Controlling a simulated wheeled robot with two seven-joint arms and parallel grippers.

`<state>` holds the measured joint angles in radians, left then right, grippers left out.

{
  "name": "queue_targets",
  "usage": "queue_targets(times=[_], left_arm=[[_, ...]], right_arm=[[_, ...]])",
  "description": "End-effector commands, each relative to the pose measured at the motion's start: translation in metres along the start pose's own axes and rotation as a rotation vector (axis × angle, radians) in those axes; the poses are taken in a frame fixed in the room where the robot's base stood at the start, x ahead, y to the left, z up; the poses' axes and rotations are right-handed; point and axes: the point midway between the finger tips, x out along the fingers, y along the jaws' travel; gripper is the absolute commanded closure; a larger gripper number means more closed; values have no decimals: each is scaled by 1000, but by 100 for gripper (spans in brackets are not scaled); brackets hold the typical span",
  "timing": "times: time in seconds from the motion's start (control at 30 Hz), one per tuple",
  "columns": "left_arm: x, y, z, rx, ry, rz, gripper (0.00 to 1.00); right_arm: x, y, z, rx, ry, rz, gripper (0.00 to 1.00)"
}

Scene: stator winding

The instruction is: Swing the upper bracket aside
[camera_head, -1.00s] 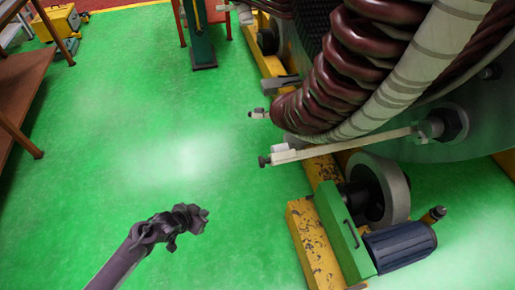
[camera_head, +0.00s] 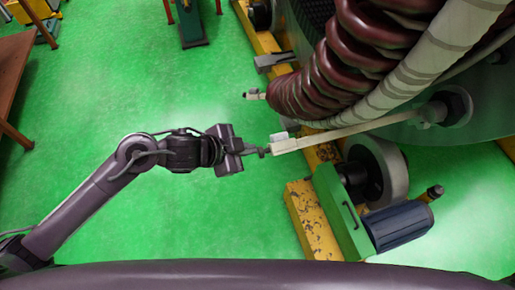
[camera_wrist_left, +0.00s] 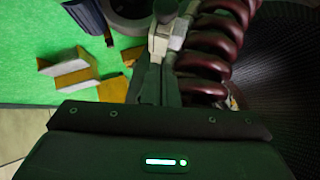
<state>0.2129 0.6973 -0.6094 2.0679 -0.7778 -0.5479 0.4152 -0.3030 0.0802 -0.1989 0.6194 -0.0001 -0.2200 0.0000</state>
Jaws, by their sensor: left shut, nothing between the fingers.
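A long cream bracket bar (camera_head: 345,131) runs from a round pivot on the machine at the right to a free end with a small upright block at the left. A second, shorter bracket end (camera_head: 253,95) shows above it, mostly hidden by the coils. I cannot tell which is called the upper one. My left gripper (camera_head: 258,151) is shut and empty at the tip of the long bar. In the left wrist view the shut fingers (camera_wrist_left: 150,83) point at the bar's pale end block (camera_wrist_left: 160,44); whether they touch it is unclear. My right gripper is out of view.
Dark red ribbed coils (camera_head: 345,55) and a white wrapped hose (camera_head: 430,60) hang just above the bar. A roller (camera_head: 388,170), a blue motor (camera_head: 398,228) and a yellow beam (camera_head: 313,220) stand below.

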Motion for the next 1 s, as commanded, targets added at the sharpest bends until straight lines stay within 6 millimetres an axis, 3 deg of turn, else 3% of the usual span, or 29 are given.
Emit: queue_targets(times=[0.2, 0.4, 1.0], left_arm=[[47, 0, -1, -4, 1, 1, 100], [67, -1, 20, -3, -1, 0, 100], [77, -1, 30, 0, 2, -1, 100]], right_arm=[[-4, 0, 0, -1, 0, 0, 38], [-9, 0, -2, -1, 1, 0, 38], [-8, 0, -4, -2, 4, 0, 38]])
